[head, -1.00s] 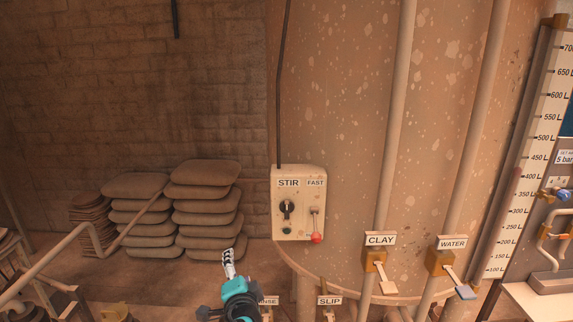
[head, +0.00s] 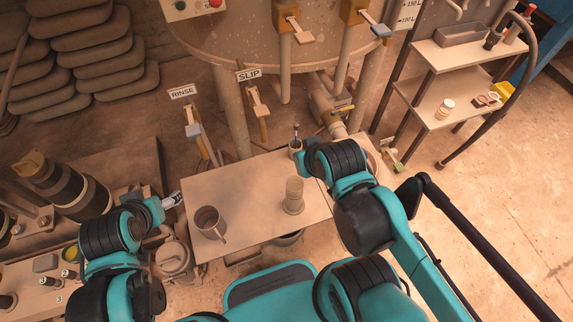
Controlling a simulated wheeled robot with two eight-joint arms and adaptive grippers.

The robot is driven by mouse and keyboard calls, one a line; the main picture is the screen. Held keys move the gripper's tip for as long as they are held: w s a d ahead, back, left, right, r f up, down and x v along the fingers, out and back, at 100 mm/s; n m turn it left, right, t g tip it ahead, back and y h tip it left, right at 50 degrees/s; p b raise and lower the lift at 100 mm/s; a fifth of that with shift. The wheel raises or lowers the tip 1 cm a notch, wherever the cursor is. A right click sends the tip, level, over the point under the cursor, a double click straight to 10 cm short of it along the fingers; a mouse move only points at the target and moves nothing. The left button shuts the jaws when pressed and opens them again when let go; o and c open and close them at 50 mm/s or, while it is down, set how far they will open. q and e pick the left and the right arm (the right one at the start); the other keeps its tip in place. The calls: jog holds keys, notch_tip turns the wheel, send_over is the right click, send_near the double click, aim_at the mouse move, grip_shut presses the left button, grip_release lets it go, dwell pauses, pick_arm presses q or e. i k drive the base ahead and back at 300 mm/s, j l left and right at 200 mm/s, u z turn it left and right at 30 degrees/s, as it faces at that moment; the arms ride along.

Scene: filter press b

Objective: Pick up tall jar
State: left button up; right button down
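A tall, narrow, pale tan jar-like cylinder (head: 293,196) stands upright on the light table (head: 250,180), right of the table's middle; I take it for the tall jar. My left gripper (head: 172,200) is small and pale beside the table's left edge, well to the left of the jar and not touching it. Its fingers are too small to tell open from shut. My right arm reaches over the table's right end from the right.
A mug (head: 208,223) stands at the table's front left. RINSE (head: 183,92) and SLIP (head: 249,75) valves stand behind. A shelf (head: 445,105) is at the right.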

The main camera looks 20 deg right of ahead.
aim_at(294, 204)
jog(key=k, duration=0.55)
jog(key=z, duration=0.4)
jog(key=j+z, duration=0.1)
jog(key=z, duration=0.7)
jog(key=k+j+z, duration=0.1)
jog(key=z, duration=0.3)
jog(key=j, duration=0.35)
jog(key=k+j+z, duration=0.15)
jog(key=j, duration=0.2)
